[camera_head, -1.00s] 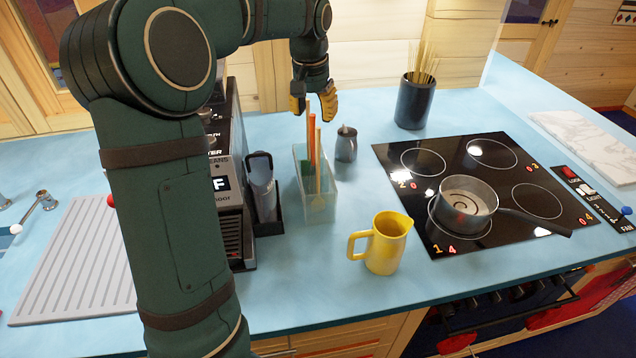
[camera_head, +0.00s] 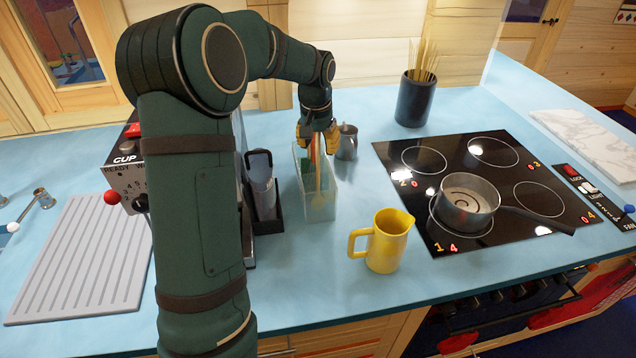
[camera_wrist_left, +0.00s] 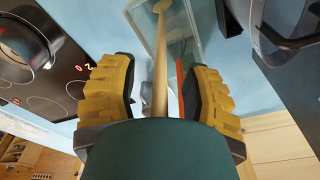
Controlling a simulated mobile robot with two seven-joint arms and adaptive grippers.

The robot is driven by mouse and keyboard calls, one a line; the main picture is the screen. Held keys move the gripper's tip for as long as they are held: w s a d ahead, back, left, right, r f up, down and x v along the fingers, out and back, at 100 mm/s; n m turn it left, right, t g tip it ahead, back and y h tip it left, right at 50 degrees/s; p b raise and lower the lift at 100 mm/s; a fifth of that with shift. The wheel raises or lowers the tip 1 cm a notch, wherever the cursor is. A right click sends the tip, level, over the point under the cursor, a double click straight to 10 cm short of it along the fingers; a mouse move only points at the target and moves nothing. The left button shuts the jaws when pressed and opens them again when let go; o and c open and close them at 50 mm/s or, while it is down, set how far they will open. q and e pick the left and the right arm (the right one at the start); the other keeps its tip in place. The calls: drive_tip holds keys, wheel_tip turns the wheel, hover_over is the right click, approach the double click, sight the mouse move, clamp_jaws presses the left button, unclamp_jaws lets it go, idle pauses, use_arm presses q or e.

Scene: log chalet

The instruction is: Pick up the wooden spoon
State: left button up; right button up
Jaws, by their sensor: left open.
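The wooden spoon (camera_wrist_left: 160,60) stands in a clear rectangular holder (camera_head: 320,208) on the blue counter. In the left wrist view its long pale handle runs between my two yellow fingers, with its rounded end at the top of the picture. My left gripper (camera_head: 318,138) is open and low over the holder, fingers on either side of the handle. I cannot tell whether either finger touches it. A red-orange utensil (camera_wrist_left: 180,90) stands beside the spoon, near one finger. In the head view the gripper hides the handle tops. My right gripper is out of view.
A small grey metal pot (camera_head: 347,143) stands just right of the holder. A yellow jug (camera_head: 385,245) is in front, and a saucepan (camera_head: 466,200) sits on the black hob (camera_head: 420,180). A dark utensil pot (camera_head: 414,103) stands behind. A coffee machine (camera_head: 125,160) is at left.

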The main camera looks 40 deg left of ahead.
use_arm(q)
drive_tip(key=shift+c, duration=0.4)
clamp_jaws()
drive_tip(key=shift+r, duration=0.1)
